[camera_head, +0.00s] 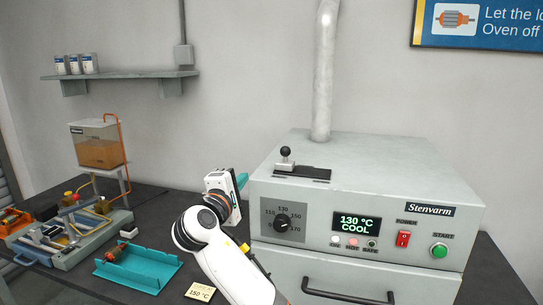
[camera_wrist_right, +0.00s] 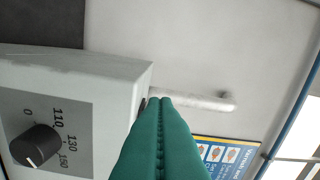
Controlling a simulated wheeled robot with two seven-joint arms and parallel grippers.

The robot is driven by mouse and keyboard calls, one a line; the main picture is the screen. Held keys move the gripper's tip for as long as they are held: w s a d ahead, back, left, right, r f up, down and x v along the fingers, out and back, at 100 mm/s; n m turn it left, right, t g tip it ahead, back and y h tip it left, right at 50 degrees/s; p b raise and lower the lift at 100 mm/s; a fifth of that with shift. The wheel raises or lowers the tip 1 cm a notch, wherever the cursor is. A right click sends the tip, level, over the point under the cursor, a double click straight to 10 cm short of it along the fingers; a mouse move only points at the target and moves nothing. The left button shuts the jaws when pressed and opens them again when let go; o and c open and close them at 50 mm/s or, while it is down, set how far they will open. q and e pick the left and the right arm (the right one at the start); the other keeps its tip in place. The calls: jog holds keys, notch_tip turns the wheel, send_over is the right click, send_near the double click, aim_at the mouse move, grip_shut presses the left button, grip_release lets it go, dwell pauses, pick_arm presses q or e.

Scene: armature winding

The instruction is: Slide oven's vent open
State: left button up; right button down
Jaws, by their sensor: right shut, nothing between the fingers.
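The oven (camera_head: 365,190) is a grey box with a display reading 130 °C COOL. Its vent (camera_head: 302,172) is a dark slot plate on top, with a black-knobbed slide lever (camera_head: 286,160) standing at the plate's left end. My right gripper (camera_head: 242,181) is just left of the oven's upper left corner, apart from the lever. Its green fingers (camera_wrist_right: 160,110) are shut and empty in the right wrist view, with the oven's dial face (camera_wrist_right: 45,125) to their left. My left gripper is not in view.
A pipe (camera_head: 325,70) rises from the oven's top behind the vent. A shelf (camera_head: 120,75) is on the wall.

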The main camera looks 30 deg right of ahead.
aim_at(285, 158)
jog(key=shift+d+r, duration=0.1)
jog(key=shift+r, duration=0.6)
jog(key=p+x, duration=0.1)
jog(key=x, duration=0.2)
jog(key=p+x, duration=0.2)
jog(key=x, duration=0.1)
jog(key=p+x, duration=0.1)
jog(key=x, duration=0.3)
jog(key=shift+d+r+p, duration=0.15)
jog(key=shift+r+p, duration=0.15)
jog(key=shift+p, duration=0.05)
jog(key=shift+s+d+r+p, duration=0.2)
jog(key=shift+s+d+p, duration=0.85)
jog(key=shift+d, duration=0.15)
jog(key=shift+s+d, duration=0.25)
jog(key=shift+s, duration=0.05)
jog(key=shift+w+f, duration=0.1)
